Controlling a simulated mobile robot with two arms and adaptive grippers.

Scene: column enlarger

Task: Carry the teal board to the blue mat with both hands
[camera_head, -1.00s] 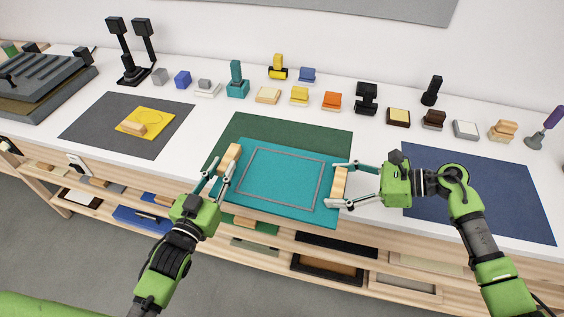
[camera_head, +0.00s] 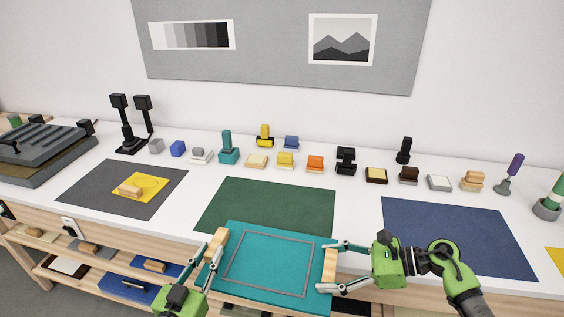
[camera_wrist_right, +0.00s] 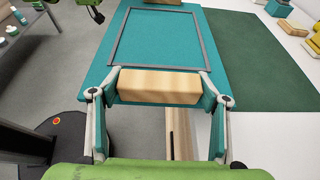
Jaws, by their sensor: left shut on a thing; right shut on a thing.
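The teal board (camera_head: 268,263) has a grey rectangular outline and a wooden block handle at each end. In the head view it hangs at the table's front edge, in front of the green mat. My left gripper (camera_head: 212,256) is shut on the left wooden handle (camera_head: 217,240). My right gripper (camera_head: 335,268) is shut on the right wooden handle (camera_head: 329,262); this handle also shows between the fingers in the right wrist view (camera_wrist_right: 158,86). The blue mat (camera_head: 455,235) lies flat and empty on the table to the right of the board.
The green mat (camera_head: 270,205) is bare. A dark grey mat (camera_head: 95,190) with a yellow sheet lies at the left. Several small blocks and stamps line the back of the white table, including an orange block (camera_head: 315,164). Shelves are under the table.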

